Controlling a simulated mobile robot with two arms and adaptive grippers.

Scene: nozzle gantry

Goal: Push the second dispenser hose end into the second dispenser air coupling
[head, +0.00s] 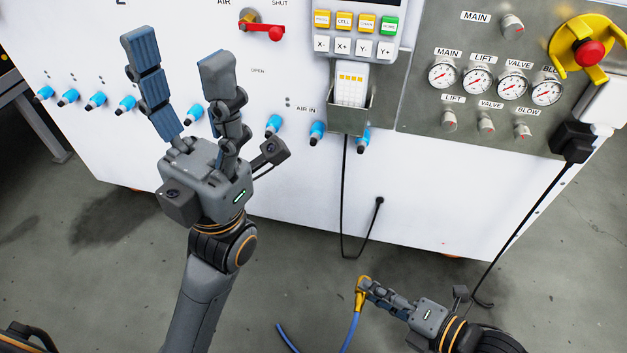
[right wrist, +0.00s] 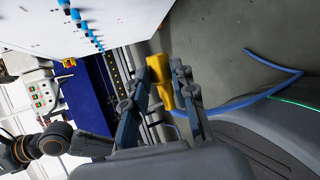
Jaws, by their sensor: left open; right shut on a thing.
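The second dispenser hose end appears to be the yellow fitting (head: 360,296) on a blue hose (head: 351,331). My right gripper (head: 367,287) is shut on this fitting, low in front of the machine and clear of it. The yellow fitting also shows between the fingers in the right wrist view (right wrist: 158,73). A row of blue couplings with dark tips (head: 317,131) runs along the machine's lower front, above the held fitting. I cannot tell which one is the second dispenser's. My left gripper (head: 180,77) is open and empty, in front of the white panel.
A red-handled valve (head: 270,32) is on the panel. A pendant (head: 352,84) sits in a holder, its black cable hanging below. The gauge panel (head: 420,110) and a black plug with cable (head: 572,142) are at right. Another blue hose piece (head: 286,338) shows at the bottom.

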